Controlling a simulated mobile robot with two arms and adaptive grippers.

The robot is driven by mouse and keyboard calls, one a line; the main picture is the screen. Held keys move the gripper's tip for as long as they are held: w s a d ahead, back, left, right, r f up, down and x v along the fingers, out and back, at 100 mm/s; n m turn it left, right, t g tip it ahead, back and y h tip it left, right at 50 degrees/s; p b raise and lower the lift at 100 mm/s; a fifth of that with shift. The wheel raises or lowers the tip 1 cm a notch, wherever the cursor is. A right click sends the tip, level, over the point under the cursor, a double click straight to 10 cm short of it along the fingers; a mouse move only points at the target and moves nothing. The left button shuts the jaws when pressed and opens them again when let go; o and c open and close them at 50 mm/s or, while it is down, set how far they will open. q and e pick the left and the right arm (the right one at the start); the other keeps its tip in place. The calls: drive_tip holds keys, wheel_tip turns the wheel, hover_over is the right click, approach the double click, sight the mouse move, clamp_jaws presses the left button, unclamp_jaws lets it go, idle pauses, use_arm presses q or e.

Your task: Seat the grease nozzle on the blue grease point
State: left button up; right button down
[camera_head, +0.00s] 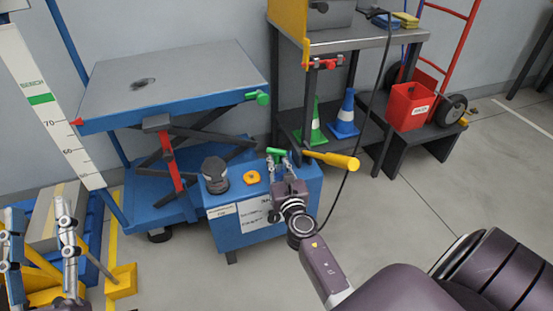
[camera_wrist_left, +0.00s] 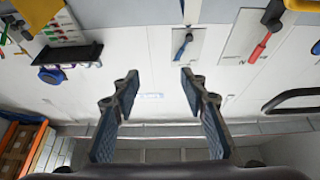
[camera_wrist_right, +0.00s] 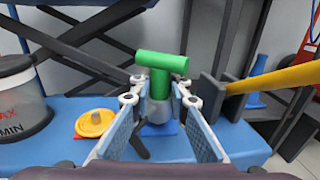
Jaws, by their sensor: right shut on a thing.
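My right gripper (camera_head: 279,162) is over the blue pump box (camera_head: 240,228). It is shut on the grease nozzle, a grey body with a green T-shaped top, which shows between the fingers in the right wrist view (camera_wrist_right: 161,66). A brighter blue patch, seemingly the blue grease point (camera_wrist_right: 170,129), shows just below the grey body. The fingers partly hide it, and I cannot tell whether the nozzle touches it. My left gripper (camera_head: 40,235) is at the far left, away from the box, open and empty; its fingers are wide apart in the left wrist view (camera_wrist_left: 158,78).
A yellow lever (camera_head: 332,160) sticks out right of my right gripper. A dark canister (camera_head: 215,176) and yellow cap (camera_head: 251,177) sit on the box. A black hose (camera_head: 363,120) hangs from the cart at right. A blue lift table (camera_head: 185,85) stands behind.

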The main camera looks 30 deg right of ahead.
use_arm(q)
drive_tip(key=shift+s+r, duration=0.2)
drive_tip(key=shift+r, duration=0.05)
drive_tip(key=shift+s+r+t+b, duration=0.15)
drive_tip(key=shift+s+r+t, duration=0.2)
drive_tip(key=shift+r, duration=0.15)
drive_tip(key=shift+s+r+t+b, duration=0.15)
drive_tip(key=shift+s+r+t, duration=0.1)
drive_tip(key=shift+r+t, duration=0.15)
use_arm(e)
drive_tip(key=shift+f, duration=0.25)
use_arm(q)
drive_tip(key=shift+s+r, duration=0.15)
drive_tip(key=shift+r, duration=0.15)
drive_tip(key=shift+s+a+r+t, duration=0.1)
drive_tip(key=shift+s+r+t, duration=0.15)
drive_tip(key=shift+r+t, duration=0.1)
use_arm(e)
drive_tip(key=shift+f, duration=0.1)
use_arm(q)
drive_tip(key=shift+h, duration=0.5)
drive_tip(key=shift+s+r, duration=0.1)
drive_tip(key=shift+s+r, duration=0.15)
use_arm(e)
drive_tip(key=shift+f, duration=0.1)
use_arm(q)
drive_tip(key=shift+s+r+t+b, duration=0.25)
drive_tip(key=shift+s+t+b, duration=0.05)
